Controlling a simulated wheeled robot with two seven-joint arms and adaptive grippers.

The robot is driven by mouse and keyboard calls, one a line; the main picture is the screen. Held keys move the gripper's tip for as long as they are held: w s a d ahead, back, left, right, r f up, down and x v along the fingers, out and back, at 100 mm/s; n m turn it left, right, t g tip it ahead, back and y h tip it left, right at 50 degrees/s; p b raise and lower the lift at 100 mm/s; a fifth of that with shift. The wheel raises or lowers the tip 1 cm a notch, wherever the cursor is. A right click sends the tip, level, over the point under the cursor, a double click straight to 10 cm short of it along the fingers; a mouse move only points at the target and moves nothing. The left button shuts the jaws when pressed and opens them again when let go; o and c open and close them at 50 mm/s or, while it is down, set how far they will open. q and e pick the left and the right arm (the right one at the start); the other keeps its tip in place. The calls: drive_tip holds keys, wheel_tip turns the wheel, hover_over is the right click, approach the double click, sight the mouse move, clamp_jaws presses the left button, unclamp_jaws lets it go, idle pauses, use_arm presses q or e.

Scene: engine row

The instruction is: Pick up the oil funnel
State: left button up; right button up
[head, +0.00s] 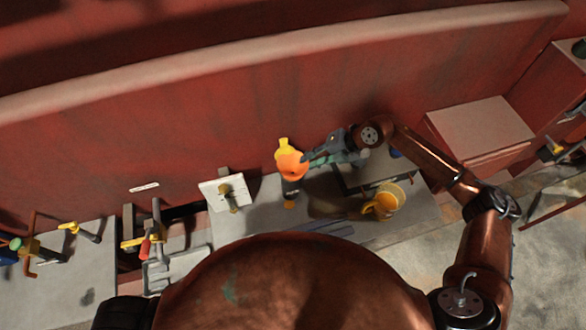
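The orange oil funnel (292,165) is near the middle of the head view, by the red wall at the back of the bench. A dark bottle-like object (291,188) shows just below it in the picture; I cannot tell whether the funnel rests on it. My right gripper (307,160) comes in from the right, with its fingertips at the funnel's right edge. I cannot tell whether the fingers touch or grip the rim. My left gripper is not in view.
A yellow piece (283,148) shows directly behind the funnel. A white plate with a handle (226,194) is to the left. The red wall (200,140) closes off the back.

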sight(305, 167)
drive_tip(key=shift+h, duration=0.6)
drive_tip(key=f+p, duration=0.1)
drive_tip(key=f, duration=0.1)
drive_tip(key=w+a+f, duration=0.1)
drive_tip(key=f, duration=0.1)
drive_tip(key=f+p, duration=0.1)
drive_tip(key=f, duration=0.2)
drive_tip(key=shift+w+a+f+p, duration=0.1)
drive_tip(key=shift+w+a+p, duration=0.2)
drive_tip(key=shift+w+p, duration=0.05)
drive_tip(key=shift+f, duration=0.15)
drive_tip(key=shift+c, duration=0.5)
clamp_jaws()
